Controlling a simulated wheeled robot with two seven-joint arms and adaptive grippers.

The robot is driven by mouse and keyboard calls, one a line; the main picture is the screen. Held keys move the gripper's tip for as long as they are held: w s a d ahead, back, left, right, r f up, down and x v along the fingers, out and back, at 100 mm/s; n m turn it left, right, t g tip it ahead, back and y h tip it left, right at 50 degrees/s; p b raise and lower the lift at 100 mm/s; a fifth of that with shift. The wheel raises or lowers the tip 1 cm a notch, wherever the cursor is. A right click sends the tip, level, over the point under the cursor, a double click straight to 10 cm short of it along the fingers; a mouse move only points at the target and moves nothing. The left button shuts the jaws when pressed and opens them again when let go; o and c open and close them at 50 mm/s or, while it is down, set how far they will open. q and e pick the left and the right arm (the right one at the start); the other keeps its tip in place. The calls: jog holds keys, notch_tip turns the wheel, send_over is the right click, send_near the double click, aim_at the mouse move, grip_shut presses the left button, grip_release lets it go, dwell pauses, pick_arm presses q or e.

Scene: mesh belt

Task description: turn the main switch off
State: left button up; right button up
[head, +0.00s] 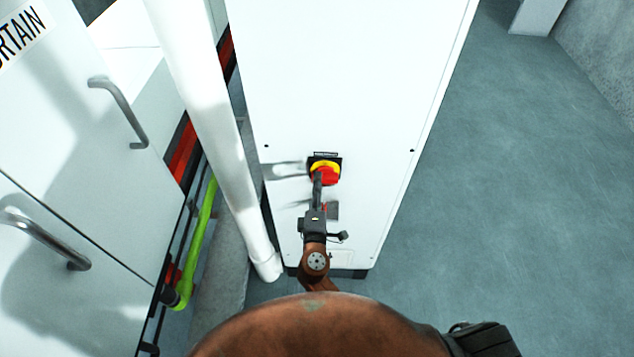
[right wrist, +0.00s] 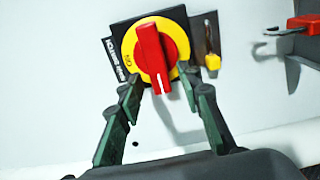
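The main switch (head: 328,173) is a red knob on a yellow disc with a black plate, set low on the front of a white cabinet (head: 350,80). In the right wrist view the red knob (right wrist: 152,50) is close, with a white line at its lower end; "ON" shows on the left of the yellow disc. My right gripper (head: 317,182) is at the switch, partly covering it in the head view. In the right wrist view its fingers (right wrist: 162,79) are apart, one on each side of the knob's lower end, with no clear grip on it. My left gripper is not in view.
A white pipe (head: 215,120) runs close to the cabinet's left side. A white door panel with handles (head: 120,112) and a yellow-green hose (head: 203,235) are further left. A small red part (right wrist: 304,24) sits beside the switch. Grey floor (head: 500,180) is clear at right.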

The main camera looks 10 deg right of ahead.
jog(key=v, duration=1.1)
